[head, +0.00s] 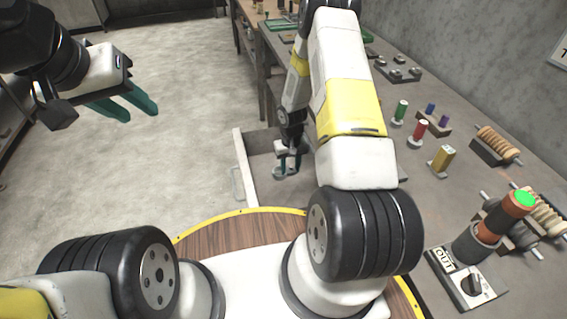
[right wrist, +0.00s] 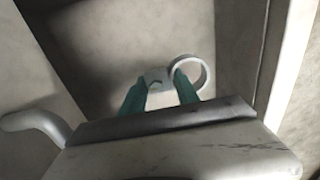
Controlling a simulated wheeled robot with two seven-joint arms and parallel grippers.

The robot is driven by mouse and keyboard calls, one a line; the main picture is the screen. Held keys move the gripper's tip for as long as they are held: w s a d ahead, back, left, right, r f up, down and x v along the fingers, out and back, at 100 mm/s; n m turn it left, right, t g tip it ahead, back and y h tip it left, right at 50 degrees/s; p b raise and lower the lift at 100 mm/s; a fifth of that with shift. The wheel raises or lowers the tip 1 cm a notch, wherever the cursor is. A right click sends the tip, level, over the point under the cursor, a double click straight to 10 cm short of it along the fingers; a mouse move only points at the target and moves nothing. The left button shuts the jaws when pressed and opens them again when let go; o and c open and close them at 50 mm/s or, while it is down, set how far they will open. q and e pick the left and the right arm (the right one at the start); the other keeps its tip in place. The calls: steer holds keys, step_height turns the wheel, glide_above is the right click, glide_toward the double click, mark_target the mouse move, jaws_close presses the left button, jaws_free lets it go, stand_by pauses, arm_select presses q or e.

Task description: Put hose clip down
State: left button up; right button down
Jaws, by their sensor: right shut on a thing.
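The hose clip is a pale metal ring with a small block; in the right wrist view the ring (right wrist: 207,76) lies at the fingertips. My right gripper (head: 289,160) reaches down into an open drawer (head: 240,158) below the bench. In the right wrist view its teal fingers (right wrist: 160,88) are shut on the clip's block. The drawer floor shows beneath the clip; whether the clip touches it I cannot tell. In the head view the clip is small and partly hidden by the fingers. My left gripper (head: 128,103) is open and empty over the floor at the left.
The drawer handle (head: 236,184) faces the left, and it also shows in the right wrist view (right wrist: 38,124). The bench at the right holds coloured spools, a yellow block (head: 442,158), an OUT station (head: 462,278) and racks of rings (head: 497,145). The floor at left is clear.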

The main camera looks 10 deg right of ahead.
mark_target(289, 195)
step_height(289, 195, down, 13)
stand_by(0.4)
steer(key=shift+f, duration=0.15)
steer(key=c, duration=0.9)
jaws_free()
